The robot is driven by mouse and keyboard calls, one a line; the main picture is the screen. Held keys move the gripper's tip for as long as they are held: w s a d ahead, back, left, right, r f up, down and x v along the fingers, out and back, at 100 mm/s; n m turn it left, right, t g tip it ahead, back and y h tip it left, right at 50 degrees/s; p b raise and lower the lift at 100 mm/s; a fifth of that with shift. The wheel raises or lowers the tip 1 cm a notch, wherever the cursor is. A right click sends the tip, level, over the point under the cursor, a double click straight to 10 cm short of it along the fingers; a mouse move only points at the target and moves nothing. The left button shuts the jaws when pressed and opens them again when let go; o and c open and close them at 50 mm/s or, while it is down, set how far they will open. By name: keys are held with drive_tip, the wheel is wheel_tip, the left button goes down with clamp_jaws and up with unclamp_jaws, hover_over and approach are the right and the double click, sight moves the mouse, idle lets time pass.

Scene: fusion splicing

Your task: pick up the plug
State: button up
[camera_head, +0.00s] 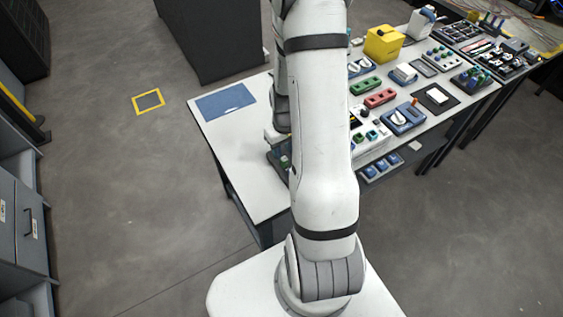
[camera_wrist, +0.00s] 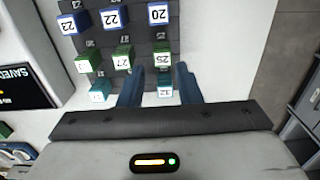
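Numbered plugs stand in a dark rack (camera_wrist: 140,37) in the wrist view. Blue plugs, one marked 20 (camera_wrist: 158,14), are at the top, green plugs, one marked 27 (camera_wrist: 122,58), are below them, and teal plugs are lowest. My gripper (camera_wrist: 160,72) is open, with one blue finger on each side of a teal plug that seems marked 12 (camera_wrist: 165,86). I cannot tell whether the fingers touch it or are above it. Another teal plug (camera_wrist: 100,91) is left of the left finger. In the head view my arm hides most of the rack (camera_head: 279,158).
The white table (camera_head: 225,130) bears a blue mat (camera_head: 225,102) at its left end. Further right stand a yellow box (camera_head: 384,44), green and red blocks, and several small devices. A device with a dark screen (camera_wrist: 25,82) is left of the rack.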

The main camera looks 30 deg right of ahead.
sight(284, 159)
drive_tip(key=shift+s+a+f+p, duration=0.1)
drive_tip(key=shift+f+p, duration=0.3)
drive_tip(key=shift+f, duration=0.85)
drive_tip(key=shift+s+a+f+p, duration=0.1)
drive_tip(key=shift+f+p, duration=0.25)
drive_tip(key=shift+f, duration=0.9)
drive_tip(key=c, duration=0.6)
